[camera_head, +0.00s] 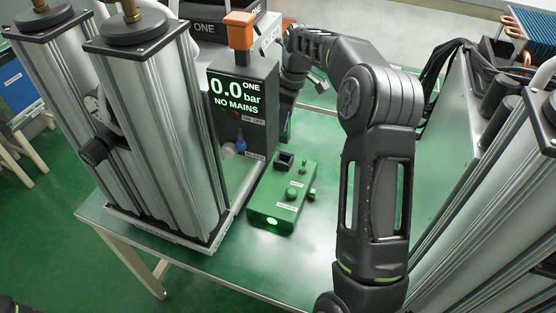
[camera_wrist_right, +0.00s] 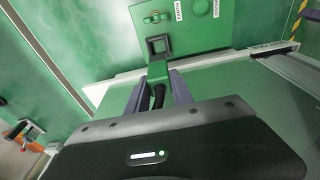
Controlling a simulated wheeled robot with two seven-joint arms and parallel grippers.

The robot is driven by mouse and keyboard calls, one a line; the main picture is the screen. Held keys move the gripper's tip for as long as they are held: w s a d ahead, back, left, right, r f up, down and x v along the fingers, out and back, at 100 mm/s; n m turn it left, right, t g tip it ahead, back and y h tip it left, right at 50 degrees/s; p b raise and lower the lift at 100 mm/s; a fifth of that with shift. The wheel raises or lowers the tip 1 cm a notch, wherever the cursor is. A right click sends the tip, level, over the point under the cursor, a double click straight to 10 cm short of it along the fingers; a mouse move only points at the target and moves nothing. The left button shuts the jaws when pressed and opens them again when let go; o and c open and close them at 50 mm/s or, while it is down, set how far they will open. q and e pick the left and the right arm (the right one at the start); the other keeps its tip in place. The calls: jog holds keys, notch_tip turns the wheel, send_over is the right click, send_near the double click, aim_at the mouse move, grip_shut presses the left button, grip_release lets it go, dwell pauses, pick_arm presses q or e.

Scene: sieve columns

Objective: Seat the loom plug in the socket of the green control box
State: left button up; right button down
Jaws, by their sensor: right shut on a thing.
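The green control box (camera_head: 283,200) lies on the green table in front of the column unit, a lit lamp on its near end. Its dark square socket (camera_head: 284,159) is at the far end and also shows in the right wrist view (camera_wrist_right: 158,45). My right gripper (camera_wrist_right: 158,86) is shut on the green loom plug (camera_wrist_right: 157,70), whose black cable runs back between the fingers. The plug's front is close to the socket's near edge; I cannot tell whether they touch. In the head view, the right gripper is mostly hidden behind the display unit. My left gripper is not in view.
Twin metal columns (camera_head: 160,120) stand left of the box. A dark display unit (camera_head: 244,105) reads 0.0 bar, NO MAINS, with an orange block (camera_head: 239,30) on top. More columns (camera_head: 490,200) stand at the right. The table's front strip is clear.

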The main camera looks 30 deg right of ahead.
aim_at(284, 136)
notch_tip(284, 136, down, 6)
jog(key=shift+f+p, duration=0.15)
jog(key=shift+p, duration=0.45)
notch_tip(284, 136, down, 4)
jog(key=shift+r+p, duration=0.25)
jog(key=shift+p, duration=0.25)
jog(key=shift+f, duration=0.1)
jog(key=shift+f, duration=0.1)
jog(key=c, duration=1.6)
grip_release()
jog(key=shift+f, duration=0.1)
jog(key=o, duration=0.5)
